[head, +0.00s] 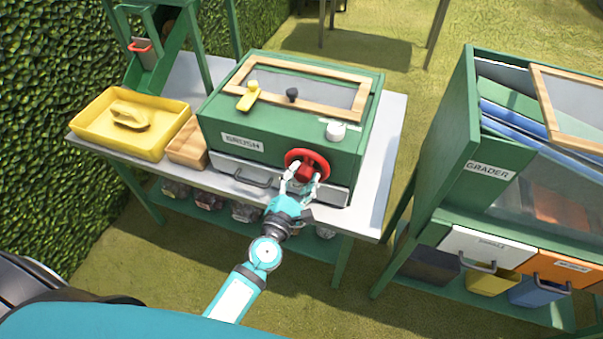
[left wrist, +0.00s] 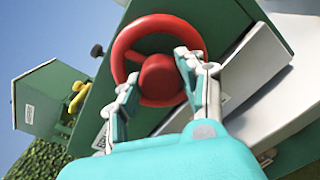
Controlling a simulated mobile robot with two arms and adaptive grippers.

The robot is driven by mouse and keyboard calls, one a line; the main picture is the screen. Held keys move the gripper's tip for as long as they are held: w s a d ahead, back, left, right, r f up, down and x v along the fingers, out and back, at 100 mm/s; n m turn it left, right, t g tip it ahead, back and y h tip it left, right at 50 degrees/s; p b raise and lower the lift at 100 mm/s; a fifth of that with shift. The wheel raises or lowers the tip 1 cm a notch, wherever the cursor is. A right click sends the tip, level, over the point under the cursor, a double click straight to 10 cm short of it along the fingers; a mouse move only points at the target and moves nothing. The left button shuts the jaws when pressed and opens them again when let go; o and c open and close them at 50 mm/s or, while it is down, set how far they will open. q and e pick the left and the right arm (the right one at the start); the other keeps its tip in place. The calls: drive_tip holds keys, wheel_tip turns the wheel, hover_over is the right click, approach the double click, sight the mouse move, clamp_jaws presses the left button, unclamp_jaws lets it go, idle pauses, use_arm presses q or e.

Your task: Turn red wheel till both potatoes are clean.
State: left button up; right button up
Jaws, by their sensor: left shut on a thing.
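The red wheel (head: 307,166) is on the front of the green box labelled BRUSH (head: 300,135). It also shows in the left wrist view (left wrist: 190,24), with a round red hub at its middle. My left gripper (head: 302,182) is at the wheel's lower part, its two fingers on either side of the hub (left wrist: 158,77). It is shut on the wheel. The box has a wood-framed window (head: 305,90) on top. No potatoes can be made out through it. My right gripper is in neither view.
A yellow tray (head: 84,118) with a yellow object (head: 130,116) in it and a wooden box (head: 187,147) stand left of the BRUSH box. The green GRADER unit (head: 455,185) with several bins stands at the right. Grass separates it from the table (head: 392,135).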

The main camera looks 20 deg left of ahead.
use_arm(q)
drive_tip(key=m+p, duration=0.2)
drive_tip(key=m, duration=0.4)
drive_tip(key=shift+r+p, duration=0.15)
drive_tip(key=shift+p, duration=0.25)
drive_tip(key=m+p, duration=0.2)
drive_tip(key=m, duration=0.4)
drive_tip(key=shift+y+p, duration=0.3)
drive_tip(key=shift+p, duration=0.1)
drive_tip(key=m+p, duration=0.2)
drive_tip(key=m, duration=0.4)
drive_tip(key=shift+d+m, duration=0.1)
drive_tip(key=shift+m, duration=0.3)
drive_tip(key=m+p, duration=0.1)
drive_tip(key=m, duration=0.4)
drive_tip(key=shift+y, duration=0.3)
drive_tip(key=shift+f+m, duration=0.2)
drive_tip(key=shift+m, duration=0.1)
drive_tip(key=o, duration=1.2)
drive_tip(key=s, duration=1.2)
drive_tip(key=shift+r, duration=0.15)
